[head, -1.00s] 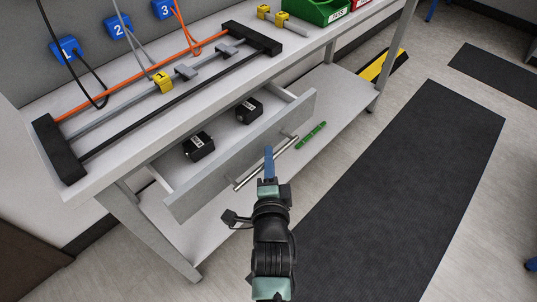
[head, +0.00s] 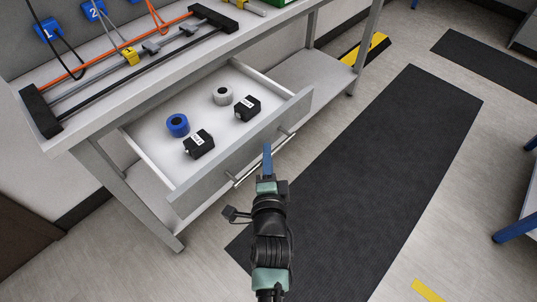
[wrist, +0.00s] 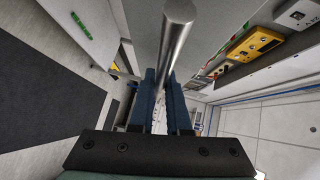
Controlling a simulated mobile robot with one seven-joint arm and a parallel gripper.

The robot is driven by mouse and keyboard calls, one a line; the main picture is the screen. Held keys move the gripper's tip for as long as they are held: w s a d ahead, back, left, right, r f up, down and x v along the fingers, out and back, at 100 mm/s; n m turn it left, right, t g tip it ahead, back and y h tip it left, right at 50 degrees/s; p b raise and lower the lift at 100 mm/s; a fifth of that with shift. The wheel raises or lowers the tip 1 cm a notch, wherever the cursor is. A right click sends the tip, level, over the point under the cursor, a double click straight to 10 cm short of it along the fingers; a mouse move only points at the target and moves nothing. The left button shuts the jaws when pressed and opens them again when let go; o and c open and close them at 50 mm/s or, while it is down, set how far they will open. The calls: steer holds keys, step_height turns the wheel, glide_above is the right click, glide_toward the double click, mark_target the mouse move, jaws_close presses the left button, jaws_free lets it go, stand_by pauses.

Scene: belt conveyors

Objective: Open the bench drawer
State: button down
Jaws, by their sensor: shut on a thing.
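The bench drawer (head: 240,155) is pulled well out from under the workbench. It holds two black boxes (head: 199,144), a blue roll (head: 178,125) and a white roll (head: 222,94). A metal bar handle (head: 251,172) runs along the drawer's front; it also shows large in the wrist view (wrist: 174,40). My gripper (head: 267,160) is at the middle of the handle. In the wrist view its blue fingers (wrist: 161,88) are on both sides of the bar, shut on it. The fingers hide part of the handle in the head view.
The workbench top (head: 100,110) carries a frame with orange, grey and black rods. A black floor mat (head: 370,170) lies in front of the bench. The floor around my arm looks clear. A blue-legged table (head: 515,228) stands at the right edge.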

steer(key=shift+a, duration=0.1)
steer(key=c, duration=0.9)
jaws_free()
steer(key=s+r, duration=0.2)
steer(key=s, duration=1)
steer(key=shift+s+p, duration=0.4)
steer(key=shift+f, duration=0.1)
